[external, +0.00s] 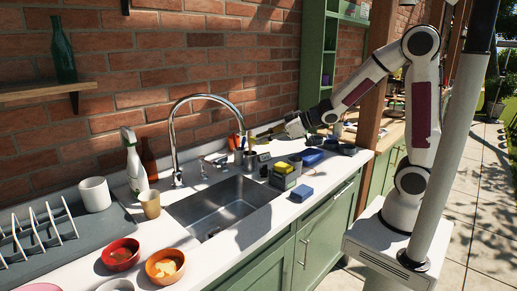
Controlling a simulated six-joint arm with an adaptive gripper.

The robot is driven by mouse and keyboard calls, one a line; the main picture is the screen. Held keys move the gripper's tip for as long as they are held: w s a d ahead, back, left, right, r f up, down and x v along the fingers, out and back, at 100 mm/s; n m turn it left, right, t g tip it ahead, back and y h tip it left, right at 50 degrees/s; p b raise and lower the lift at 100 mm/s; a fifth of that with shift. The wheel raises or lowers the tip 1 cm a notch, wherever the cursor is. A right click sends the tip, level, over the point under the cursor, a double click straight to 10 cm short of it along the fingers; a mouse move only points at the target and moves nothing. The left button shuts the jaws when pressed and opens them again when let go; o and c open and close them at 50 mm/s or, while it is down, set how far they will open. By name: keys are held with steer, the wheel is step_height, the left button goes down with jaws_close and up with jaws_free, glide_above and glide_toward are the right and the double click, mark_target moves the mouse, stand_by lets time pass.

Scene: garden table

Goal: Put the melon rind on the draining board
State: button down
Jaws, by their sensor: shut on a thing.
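My gripper (264,144) is over the counter behind the right end of the sink, far from the draining board. It is small and dark in this view. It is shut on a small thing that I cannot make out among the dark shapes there. I cannot clearly pick out the melon rind. The draining board (93,245) is the grey surface at the left of the sink, with a white plate rack (40,232) on it.
A tall curved tap (175,125), a white spray bottle (135,165) and a tan cup (150,204) stand between gripper and board. A white mug (95,194), red bowl (120,254) and orange bowl (165,266) are near the board. A sponge caddy (284,177) stands right of the sink.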

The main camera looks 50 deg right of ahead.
steer(key=s+a+r+n+g+y, duration=0.2)
steer(key=s+a+n+y, duration=0.1)
steer(key=s+a, duration=0.3)
steer(key=n+g+y, duration=0.2)
steer(key=g, duration=0.2)
glide_above(170, 233)
step_height(170, 233, down, 11)
steer(key=shift+a+f, duration=0.1)
steer(key=shift+f, duration=0.05)
steer(key=shift+f, duration=3.1)
steer(key=shift+f, duration=0.65)
steer(key=c, duration=1.9)
jaws_free()
